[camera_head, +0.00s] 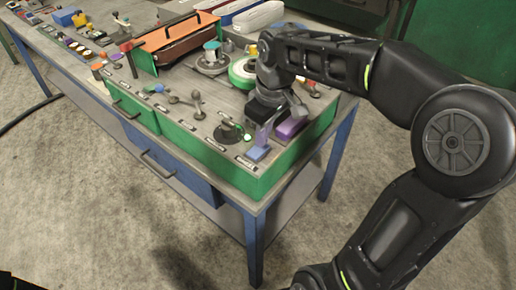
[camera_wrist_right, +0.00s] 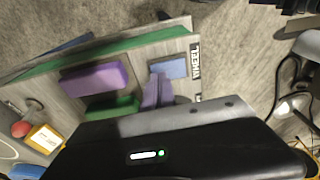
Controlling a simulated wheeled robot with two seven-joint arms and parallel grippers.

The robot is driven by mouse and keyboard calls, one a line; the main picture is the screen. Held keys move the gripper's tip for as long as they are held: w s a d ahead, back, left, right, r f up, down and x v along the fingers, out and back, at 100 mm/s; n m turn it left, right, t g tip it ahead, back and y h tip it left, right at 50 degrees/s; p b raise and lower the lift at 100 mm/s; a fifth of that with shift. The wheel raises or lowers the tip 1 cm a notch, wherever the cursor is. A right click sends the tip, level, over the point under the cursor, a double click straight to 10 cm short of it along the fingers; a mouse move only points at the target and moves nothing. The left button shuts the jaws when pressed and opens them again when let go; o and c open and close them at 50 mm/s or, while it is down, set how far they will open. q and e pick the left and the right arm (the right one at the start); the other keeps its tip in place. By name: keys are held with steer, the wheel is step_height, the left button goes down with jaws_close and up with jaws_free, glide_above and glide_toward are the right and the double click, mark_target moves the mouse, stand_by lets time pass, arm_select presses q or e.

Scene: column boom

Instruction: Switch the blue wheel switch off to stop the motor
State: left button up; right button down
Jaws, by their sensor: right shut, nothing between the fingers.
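The blue wheel switch (camera_head: 257,152) sits at the front right corner of the green-sided panel, beside a printed label. My right gripper (camera_head: 272,116) is shut and empty, just above and behind the switch. My left gripper is not in view.
A purple block (camera_head: 291,128) sits right of the switch and also shows in the right wrist view (camera_wrist_right: 95,79). A dark round knob (camera_head: 228,132) and grey-handled lever (camera_head: 197,105) stand left. Green-and-white and grey discs lie behind. Floor in front is clear.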

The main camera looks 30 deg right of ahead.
steer(key=shift+f, duration=0.25)
steer(key=shift+r+p, duration=2.65)
steer(key=shift+r, duration=0.9)
